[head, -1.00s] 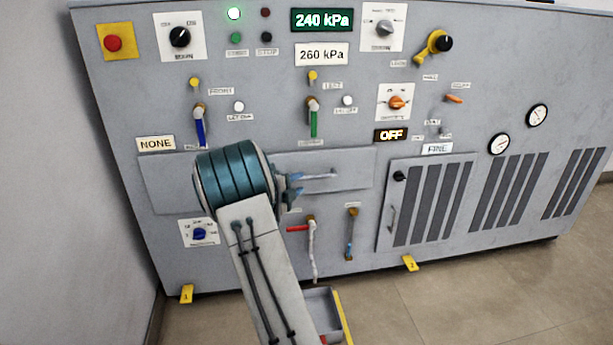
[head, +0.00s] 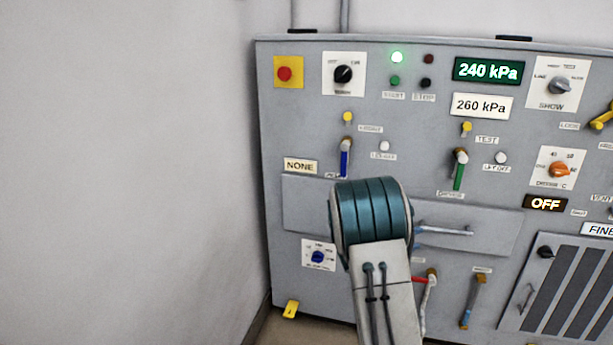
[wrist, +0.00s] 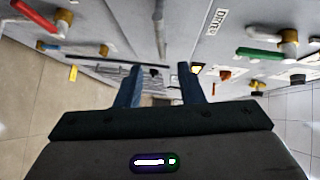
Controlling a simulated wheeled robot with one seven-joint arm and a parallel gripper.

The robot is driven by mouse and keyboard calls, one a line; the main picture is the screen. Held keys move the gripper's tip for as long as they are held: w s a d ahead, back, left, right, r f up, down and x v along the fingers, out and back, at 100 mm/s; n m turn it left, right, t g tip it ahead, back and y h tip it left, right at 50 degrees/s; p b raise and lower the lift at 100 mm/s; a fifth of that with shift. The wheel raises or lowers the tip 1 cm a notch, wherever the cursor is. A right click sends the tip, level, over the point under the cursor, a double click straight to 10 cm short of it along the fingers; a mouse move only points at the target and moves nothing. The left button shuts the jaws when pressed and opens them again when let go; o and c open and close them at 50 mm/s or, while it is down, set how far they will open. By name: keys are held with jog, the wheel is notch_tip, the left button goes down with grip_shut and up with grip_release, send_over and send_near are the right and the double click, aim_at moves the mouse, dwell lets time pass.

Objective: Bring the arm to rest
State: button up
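My arm's teal joint (head: 370,215) and pale link stand in front of the grey pump panel (head: 400,130), covering part of its lower left. My gripper (wrist: 160,80) shows in the wrist view with its two dark blue fingers apart and nothing between them. In the head view it is mostly hidden behind the teal joint; only a bit of blue shows beside the bar handle (head: 445,231). In the wrist view the panel face, with its levers, runs across the top, beyond the fingers. I see no contact with it.
Near the arm are a blue-handled valve (head: 345,160), a green-handled valve (head: 459,172), a red-handled valve (head: 426,280) and a blue knob (head: 318,257). A vented door (head: 565,290) is at right. A bare wall (head: 130,170) fills the left.

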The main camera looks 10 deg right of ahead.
jog(key=w+a+r+n+t+y+p, duration=0.1)
jog(key=a+r+n+t+y+p, duration=0.3)
jog(key=r, duration=0.3)
jog(key=w+a+r+n+t+y+p, duration=0.2)
jog(key=a+r+n+y+p, duration=0.1)
jog(key=a+r+n+p, duration=0.35)
jog(key=s+a+r+n+y+p, duration=0.5)
jog(key=a+r+n+y, duration=0.1)
jog(key=a+r, duration=0.4)
jog(key=s+a+r+n+g+y+p, duration=0.2)
jog(key=s+a+r+n+p, duration=0.25)
jog(key=s, duration=0.25)
jog(key=s+a+r+n+g+y+p, duration=0.2)
jog(key=s+a+r+n+p, duration=0.25)
jog(key=s, duration=0.35)
jog(key=s+r+n+g+p, duration=0.1)
jog(key=s+n+g+p, duration=0.1)
jog(key=s, duration=0.5)
jog(key=s+d+r+n+g+h+p, duration=0.1)
jog(key=s+n+g+p, duration=0.1)
jog(key=s, duration=0.4)
jog(key=shift+s+r+n+p, duration=0.4)
jog(key=shift+n+p, duration=0.15)
jog(key=shift+p, duration=0.15)
jog(key=shift+d, duration=0.1)
